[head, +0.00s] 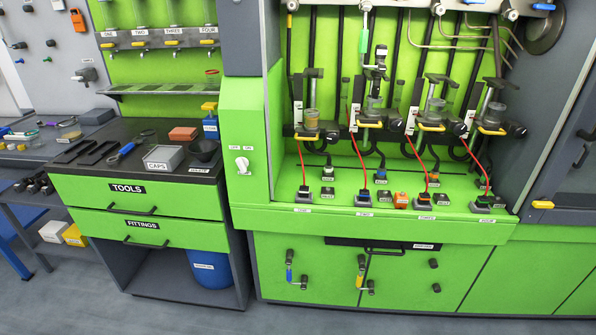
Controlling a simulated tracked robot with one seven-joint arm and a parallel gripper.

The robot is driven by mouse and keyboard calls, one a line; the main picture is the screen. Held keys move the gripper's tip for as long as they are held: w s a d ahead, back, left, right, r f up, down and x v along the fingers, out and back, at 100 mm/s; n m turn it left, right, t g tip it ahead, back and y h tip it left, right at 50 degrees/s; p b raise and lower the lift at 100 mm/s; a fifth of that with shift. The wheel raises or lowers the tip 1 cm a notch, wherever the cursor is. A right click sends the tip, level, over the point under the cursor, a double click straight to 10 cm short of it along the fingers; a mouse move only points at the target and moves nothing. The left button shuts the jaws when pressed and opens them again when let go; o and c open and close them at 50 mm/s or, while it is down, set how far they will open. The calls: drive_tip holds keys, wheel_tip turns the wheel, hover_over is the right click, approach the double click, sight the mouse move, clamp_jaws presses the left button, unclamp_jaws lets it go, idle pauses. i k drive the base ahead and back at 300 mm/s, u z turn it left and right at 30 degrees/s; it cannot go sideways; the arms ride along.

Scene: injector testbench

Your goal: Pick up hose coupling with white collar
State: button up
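Several small dark hose couplings stand on the green bench ledge (270,213), below the row of injector stations. The one at the left (327,172) seems to have a pale collar, but it is too small to be sure that the collar is white. Another coupling to its right (381,176) shows a blue band. My gripper is not in view.
Red wires run down to dark connectors (304,194) along the ledge front. Left of the bench, a tool cabinet (140,215) carries a grey CAPS box (163,159) and a black bowl (204,150). The grey floor in front is clear.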

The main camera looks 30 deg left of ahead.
sight(329, 169)
drive_tip(key=u, duration=0.7)
drive_tip(key=i, duration=1.5)
drive_tip(key=z, duration=0.05)
